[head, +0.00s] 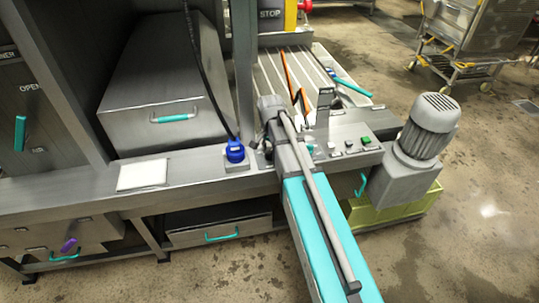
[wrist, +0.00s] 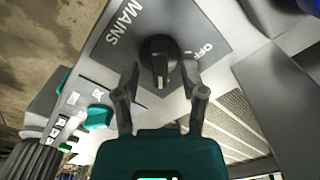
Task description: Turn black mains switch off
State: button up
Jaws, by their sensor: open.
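The black mains switch (wrist: 158,54) is a round rotary knob on a dark grey plate (wrist: 185,18) in the wrist view. The plate reads "MAINS" at the upper left and "OFF" to the knob's right. A pale pointer mark on the knob faces down the picture, towards my gripper, not at "OFF". My gripper (wrist: 160,70) is open, with one finger on each side of the knob's lower part. I cannot tell whether either finger touches it. In the head view the knob cannot be made out; my arm reaches over the console (head: 345,135).
The console has small buttons, one of them green (head: 365,140). A grey motor (head: 430,125) stands right of it. A blue knob (head: 235,151) and a white sheet (head: 142,175) are on the bench to the left. In the wrist view a teal part (wrist: 97,117) is left of my gripper.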

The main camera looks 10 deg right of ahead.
jog(key=shift+f, duration=0.4)
jog(key=shift+c, duration=0.2)
grip_shut()
jog(key=shift+a, duration=0.1)
